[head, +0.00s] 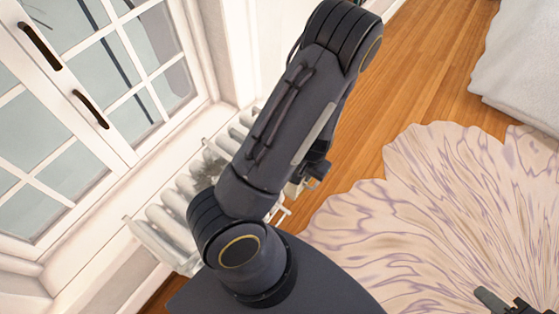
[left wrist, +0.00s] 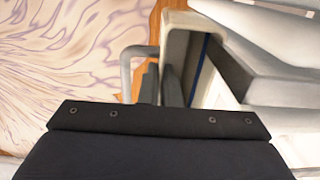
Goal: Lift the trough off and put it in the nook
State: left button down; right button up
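The trough is a narrow cream box beside the radiator. In the left wrist view its cream rim (left wrist: 183,18) shows at top centre, with a pale grey loop handle (left wrist: 126,72) on its left. In the head view only a cream bit (head: 296,188) shows behind my left arm. My left gripper (head: 316,176) is at the trough. In the left wrist view its two dark fingers (left wrist: 161,86) are close together, one on each side of the trough's thin wall. My right gripper (head: 506,303) is partly cut off at the lower right, over the rug. The nook cannot be made out.
The white ribbed radiator (head: 165,222) stands under the window (head: 75,110) and lies close to the trough. A patterned rug (head: 430,200) covers the floor at right, with bare wood (head: 415,75) beyond. A pale draped thing (head: 520,65) stands at upper right.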

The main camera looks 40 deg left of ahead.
pick_arm(q)
jog(key=shift+w+d+r+p, duration=0.1)
jog(key=shift+d+p, duration=0.1)
jog(key=shift+d, duration=0.7)
jog(key=shift+w+d+r+p, duration=0.1)
jog(key=shift+w+d+p, duration=0.1)
jog(key=shift+d, duration=0.7)
jog(key=shift+w+d+p, duration=0.1)
jog(key=shift+d+p, duration=0.1)
jog(key=shift+d, duration=0.7)
jog(key=w+d+p, duration=0.1)
jog(key=d+p, duration=0.1)
jog(key=d, duration=1.2)
jog(key=shift+w, duration=0.2)
jog(key=shift+d, duration=0.1)
jog(key=w+d+r, duration=0.1)
jog(key=d+r, duration=0.1)
jog(key=d, duration=0.8)
jog(key=w+d+r, duration=0.1)
jog(key=d+r, duration=0.1)
jog(key=d, duration=0.7)
jog(key=shift+w+d+p, duration=0.15)
jog(key=shift+d+p, duration=0.15)
jog(key=shift+d, duration=0.05)
